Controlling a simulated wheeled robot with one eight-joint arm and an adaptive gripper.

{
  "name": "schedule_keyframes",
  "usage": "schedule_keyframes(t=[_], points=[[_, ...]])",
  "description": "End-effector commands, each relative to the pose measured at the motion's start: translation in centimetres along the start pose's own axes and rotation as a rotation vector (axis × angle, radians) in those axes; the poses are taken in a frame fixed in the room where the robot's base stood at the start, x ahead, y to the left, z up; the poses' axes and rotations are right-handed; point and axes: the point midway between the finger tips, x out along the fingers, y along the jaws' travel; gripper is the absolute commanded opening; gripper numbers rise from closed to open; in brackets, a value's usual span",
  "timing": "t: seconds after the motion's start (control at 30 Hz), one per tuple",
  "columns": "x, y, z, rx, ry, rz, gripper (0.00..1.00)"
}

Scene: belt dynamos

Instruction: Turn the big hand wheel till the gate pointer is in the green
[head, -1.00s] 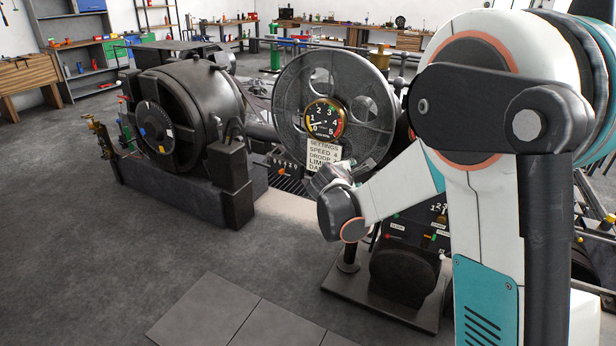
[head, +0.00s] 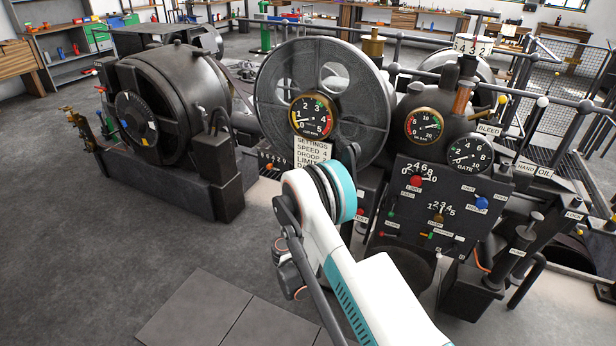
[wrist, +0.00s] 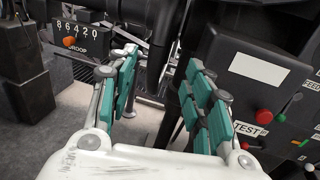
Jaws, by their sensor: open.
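In the head view my arm is in front of the machine and the fingers cannot be made out.
A black control panel (head: 440,205) with coloured knobs is right of my arm. A red knob (wrist: 264,117) by a TEST label is close to the right finger. A DROOP scale (wrist: 75,32) is at left. A dark dynamo (head: 165,110) stands left; floor in front is clear.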

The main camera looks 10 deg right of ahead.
Motion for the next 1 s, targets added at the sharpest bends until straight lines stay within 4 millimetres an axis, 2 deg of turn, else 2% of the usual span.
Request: schedule_keyframes(t=[0.13, 0.27, 0.7, 0.83, 1.0], points=[[0.1, 0.1, -0.7, -0.03, -0.011, 0.005, 0.46], [1.5, 0.0, -0.8, -0.031, -0.011, 0.003, 0.46], [9.8, 0.1, -0.9, -0.029, -0.01, 0.003, 0.46], [11.8, 0.1, -0.8, -0.029, -0.01, 0.003, 0.46], [13.2, 0.2, -0.6, -0.029, -0.01, 0.004, 0.46]])
